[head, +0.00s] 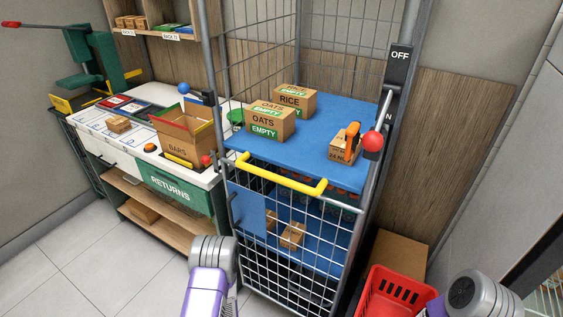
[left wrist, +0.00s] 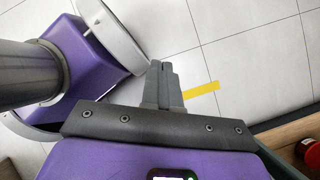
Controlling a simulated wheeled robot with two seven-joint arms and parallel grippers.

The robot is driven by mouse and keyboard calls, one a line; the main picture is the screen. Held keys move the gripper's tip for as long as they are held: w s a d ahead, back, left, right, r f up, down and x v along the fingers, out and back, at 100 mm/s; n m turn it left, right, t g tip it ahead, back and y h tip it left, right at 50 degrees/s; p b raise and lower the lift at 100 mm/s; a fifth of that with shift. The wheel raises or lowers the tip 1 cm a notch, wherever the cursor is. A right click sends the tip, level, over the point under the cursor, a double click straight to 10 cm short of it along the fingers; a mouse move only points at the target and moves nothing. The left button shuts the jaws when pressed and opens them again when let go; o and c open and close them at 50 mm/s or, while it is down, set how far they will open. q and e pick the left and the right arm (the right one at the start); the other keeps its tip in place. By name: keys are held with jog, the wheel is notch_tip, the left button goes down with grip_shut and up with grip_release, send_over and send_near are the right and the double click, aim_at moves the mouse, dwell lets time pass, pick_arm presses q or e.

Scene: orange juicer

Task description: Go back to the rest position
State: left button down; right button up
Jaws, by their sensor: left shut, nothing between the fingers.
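My left gripper (left wrist: 162,72) shows in the left wrist view. Its two grey fingers are together with nothing between them, above the tiled floor. In the head view, parts of my two purple and grey arms show at the lower middle and lower right edge. Neither gripper's fingers can be seen there. My right gripper is out of view.
A wire cage trolley (head: 290,235) with a yellow handle (head: 282,178) stands close ahead. Its blue shelf (head: 340,110) bears several boxes. A counter with a green RETURNS drawer (head: 172,188) is to the left. A red basket (head: 392,293) is at lower right. Floor at lower left is clear.

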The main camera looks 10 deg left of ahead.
pick_arm(q)
jog(key=w+d+r+n+t+h, duration=0.2)
jog(key=d+n, duration=0.4)
jog(key=d, duration=0.3)
jog(key=w+d+r+n+t+h, duration=0.2)
jog(key=d+r+n+t+h, duration=0.1)
jog(key=d, duration=0.6)
jog(key=r+n+h, duration=0.1)
jog(key=n+h, duration=0.1)
jog(key=n, duration=0.1)
jog(key=shift+w+d+r+t+h, duration=0.15)
jog(key=shift+d+t+h, duration=0.15)
jog(key=shift+d, duration=0.1)
